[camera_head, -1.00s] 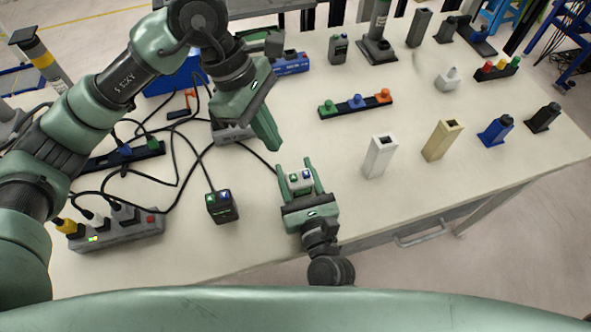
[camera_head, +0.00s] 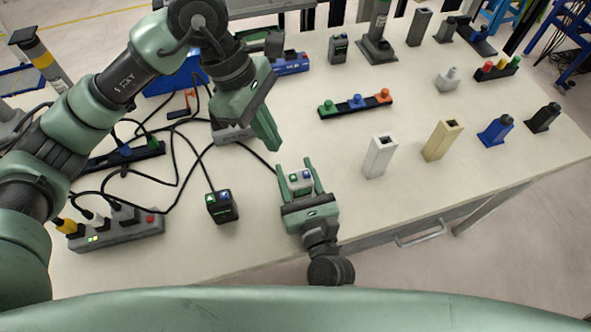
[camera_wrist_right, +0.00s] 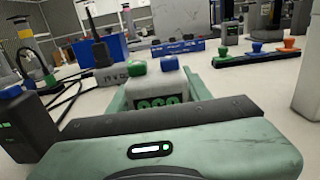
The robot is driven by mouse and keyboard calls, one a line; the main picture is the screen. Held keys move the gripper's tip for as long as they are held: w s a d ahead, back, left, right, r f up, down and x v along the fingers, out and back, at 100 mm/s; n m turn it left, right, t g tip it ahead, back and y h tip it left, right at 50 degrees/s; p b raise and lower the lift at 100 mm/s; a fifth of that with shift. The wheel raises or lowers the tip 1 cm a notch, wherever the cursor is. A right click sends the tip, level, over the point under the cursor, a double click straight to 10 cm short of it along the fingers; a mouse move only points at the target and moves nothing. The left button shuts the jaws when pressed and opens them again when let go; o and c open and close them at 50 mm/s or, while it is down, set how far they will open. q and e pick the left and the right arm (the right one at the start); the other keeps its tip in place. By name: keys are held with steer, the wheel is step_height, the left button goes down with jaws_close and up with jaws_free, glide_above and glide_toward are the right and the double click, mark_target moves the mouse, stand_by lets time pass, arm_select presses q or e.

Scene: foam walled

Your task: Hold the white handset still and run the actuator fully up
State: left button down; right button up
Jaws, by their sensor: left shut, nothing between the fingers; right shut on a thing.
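The white handset (camera_head: 301,184) has a green and a blue button on top and stands near the front edge of the table. My right gripper (camera_head: 295,166) is shut on it, one finger along each side. In the right wrist view the handset (camera_wrist_right: 158,84) sits between the fingers, its buttons uncovered. My left gripper (camera_head: 272,140) is shut and empty, pointing down above the table behind the handset. Columns that may be actuators stand at the back (camera_head: 378,25) and at the far left (camera_head: 40,54). I cannot tell which one belongs to the handset.
A black handset (camera_head: 222,207) with similar buttons stands left of the white one. Dark cables and a grey power strip (camera_head: 118,233) fill the left side. White (camera_head: 380,157) and tan (camera_head: 442,141) blocks stand to the right. A three-button strip (camera_head: 356,104) lies behind them.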

arm_select(q)
steer(key=d+t+h, duration=0.1)
steer(key=s+d+r+t+h, duration=0.1)
steer(key=t+h, duration=0.1)
steer(key=d+r+t+h, duration=0.1)
steer(key=t, duration=0.1)
steer(key=shift+s+h, duration=0.3)
steer(key=shift+s, duration=0.05)
stand_by(0.3)
glide_above(302, 175)
steer(key=s+a, duration=0.1)
steer(key=a, duration=0.2)
steer(key=shift+s+d+f, duration=0.1)
steer(key=shift+s+f, duration=0.05)
steer(key=shift+f, duration=4.3)
steer(key=shift+f, duration=0.1)
steer(key=shift+f, duration=0.3)
steer(key=shift+f, duration=0.55)
stand_by(1.0)
